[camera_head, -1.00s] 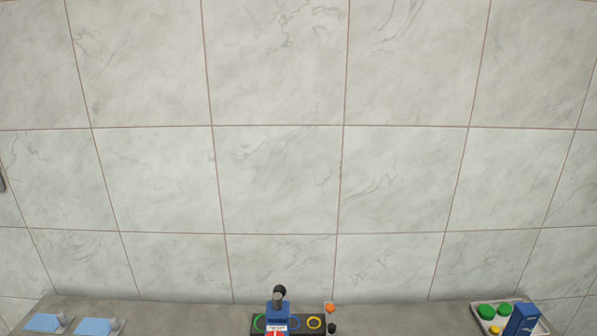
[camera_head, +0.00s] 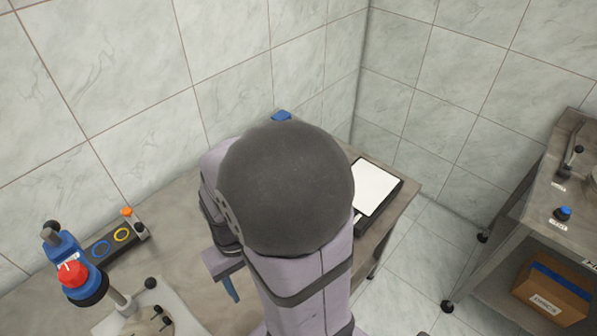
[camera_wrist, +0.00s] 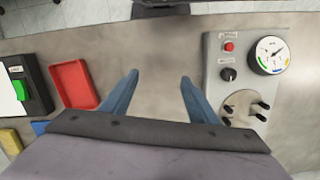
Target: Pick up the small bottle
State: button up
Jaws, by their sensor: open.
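I cannot make out a small bottle in either view. My gripper (camera_wrist: 159,75) is open and empty in the wrist view, its two blue fingers apart above bare grey bench top. In the head view one blue finger (camera_head: 231,289) of it shows below my arm, over the bench. My arm hides much of the bench in the head view.
The wrist view shows a red tray (camera_wrist: 75,84), a green-button box (camera_wrist: 22,95) and a gauge panel (camera_wrist: 216,65). The head view shows a red-knobbed blue device (camera_head: 72,275), a ring board (camera_head: 112,246), a white-topped plate (camera_head: 376,187) and another bench (camera_head: 545,165).

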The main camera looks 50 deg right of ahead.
jog(key=w+d+f+m+b, duration=0.1)
jog(key=w+d+f, duration=0.1)
jog(key=d, duration=0.5)
jog(key=w+d+f+m+b, duration=0.1)
jog(key=w+d+f+m, duration=0.1)
jog(key=d+f, duration=0.3)
jog(key=w+d+f+m+b, duration=0.1)
jog(key=w+d+f+b, duration=0.1)
jog(key=d, duration=0.7)
jog(key=shift+f+m+h, duration=0.3)
jog(key=shift+f+h, duration=0.1)
jog(key=shift+f, duration=0.5)
jog(key=w+d+r+m+t+h, duration=0.2)
jog(key=w+d+r+m, duration=0.1)
jog(key=w+d, duration=0.3)
jog(key=w+d+r+m+t+h, duration=0.1)
jog(key=w+d+r+m+h, duration=0.2)
jog(key=w+d+r, duration=0.3)
jog(key=w+d, duration=0.1)
jog(key=d, duration=0.3)
jog(key=shift+w+t, duration=0.3)
jog(key=shift+t, duration=0.1)
jog(key=shift+f, duration=0.1)
jog(key=shift+p+x, duration=1.75)
jog(key=shift+x, duration=1.9)
jog(key=shift+d, duration=0.1)
